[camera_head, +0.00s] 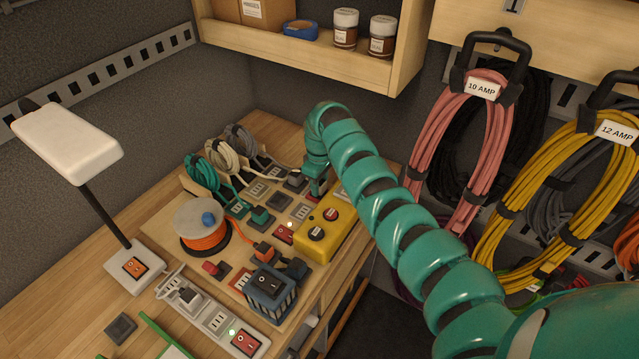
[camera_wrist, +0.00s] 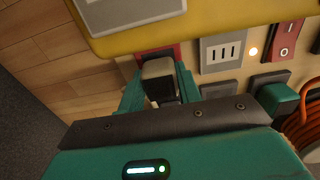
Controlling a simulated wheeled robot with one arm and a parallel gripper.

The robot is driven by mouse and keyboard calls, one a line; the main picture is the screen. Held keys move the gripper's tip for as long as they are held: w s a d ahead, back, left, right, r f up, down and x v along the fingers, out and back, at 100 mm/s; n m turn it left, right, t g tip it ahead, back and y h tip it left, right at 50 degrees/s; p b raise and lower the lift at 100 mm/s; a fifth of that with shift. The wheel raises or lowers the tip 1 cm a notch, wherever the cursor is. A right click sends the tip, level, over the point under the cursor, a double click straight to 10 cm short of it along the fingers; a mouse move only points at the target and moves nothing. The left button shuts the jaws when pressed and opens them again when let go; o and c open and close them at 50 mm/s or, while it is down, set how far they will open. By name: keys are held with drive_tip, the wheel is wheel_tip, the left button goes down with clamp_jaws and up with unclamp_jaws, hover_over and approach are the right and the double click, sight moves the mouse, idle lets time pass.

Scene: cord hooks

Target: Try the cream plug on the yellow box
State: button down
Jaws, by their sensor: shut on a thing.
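My gripper (camera_wrist: 160,80) is shut on a cream-grey plug (camera_wrist: 158,68), with a green finger on each side of it. The plug's front is up at a red-framed socket (camera_wrist: 158,51) beside the yellow box; I cannot tell whether it is seated. In the head view my gripper (camera_head: 316,188) points down just behind the yellow box (camera_head: 328,240) and hides the plug. The yellow box, with two round dark-and-red buttons on top, also fills the top of the wrist view (camera_wrist: 210,18). A cream cord coil (camera_head: 222,157) hangs at the back left of the board.
A grey slotted socket (camera_wrist: 222,50), a lit lamp and a red switch (camera_wrist: 288,40) sit right of the plug in the wrist view. An orange cord reel (camera_head: 202,228), a dark blue crate-like box (camera_head: 270,292) and a lamp (camera_head: 68,140) stand nearby. Cords hang at right (camera_head: 440,150).

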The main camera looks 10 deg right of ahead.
drive_tip(key=shift+f+b, duration=0.5)
drive_tip(key=shift+f, duration=0.1)
idle(0.7)
drive_tip(key=c, duration=0.9)
unclamp_jaws()
wheel_tip(320, 180, up, 17)
drive_tip(key=b, duration=0.5)
drive_tip(key=shift+r, duration=0.2)
